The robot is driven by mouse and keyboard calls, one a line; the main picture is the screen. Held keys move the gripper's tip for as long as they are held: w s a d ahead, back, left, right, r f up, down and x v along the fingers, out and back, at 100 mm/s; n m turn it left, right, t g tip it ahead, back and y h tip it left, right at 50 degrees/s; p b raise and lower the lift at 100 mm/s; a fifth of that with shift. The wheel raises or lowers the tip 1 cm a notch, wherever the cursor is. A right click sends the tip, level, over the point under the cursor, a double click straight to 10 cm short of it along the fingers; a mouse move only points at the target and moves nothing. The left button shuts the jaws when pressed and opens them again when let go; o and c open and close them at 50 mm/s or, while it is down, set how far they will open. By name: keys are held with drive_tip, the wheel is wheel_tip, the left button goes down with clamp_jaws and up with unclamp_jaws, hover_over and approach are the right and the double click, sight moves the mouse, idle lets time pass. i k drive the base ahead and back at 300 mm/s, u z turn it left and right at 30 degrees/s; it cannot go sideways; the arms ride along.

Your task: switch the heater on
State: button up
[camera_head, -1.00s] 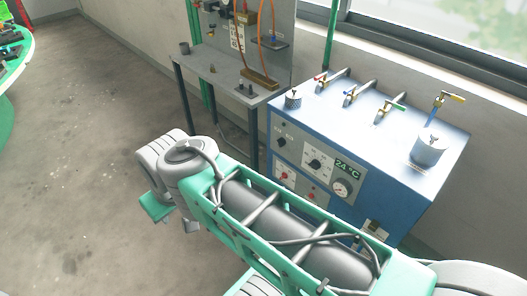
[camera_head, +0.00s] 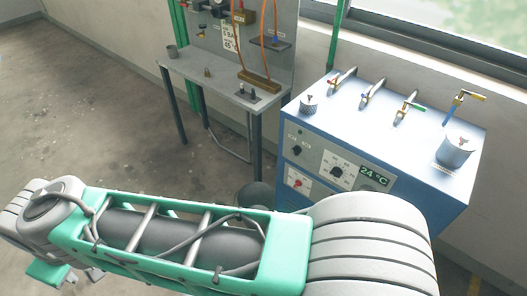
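The heater appears to be the blue box-shaped unit (camera_head: 455,192) on the right. Its front panel carries a green display (camera_head: 374,175) reading 24 °C, a large black dial (camera_head: 337,172), a smaller black knob (camera_head: 297,150) at upper left and a red control (camera_head: 298,183) on a white plate below. My arm covers the lower part of the front. My green and grey arm crosses the bottom of the view, in front of the unit. My gripper's fingertips do not show.
Several valves with coloured handles (camera_head: 412,106) and a metal canister (camera_head: 454,152) stand on the unit's top. A grey workbench (camera_head: 205,75) with an upright panel stands left of it. A wall and window lie behind. The floor (camera_head: 70,100) at left is clear.

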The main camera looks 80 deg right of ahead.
sight(296, 150)
drive_tip(key=z, duration=0.3)
drive_tip(key=i, duration=0.7)
drive_tip(key=z, duration=1)
drive_tip(key=i, duration=0.4)
drive_tip(key=z, duration=0.5)
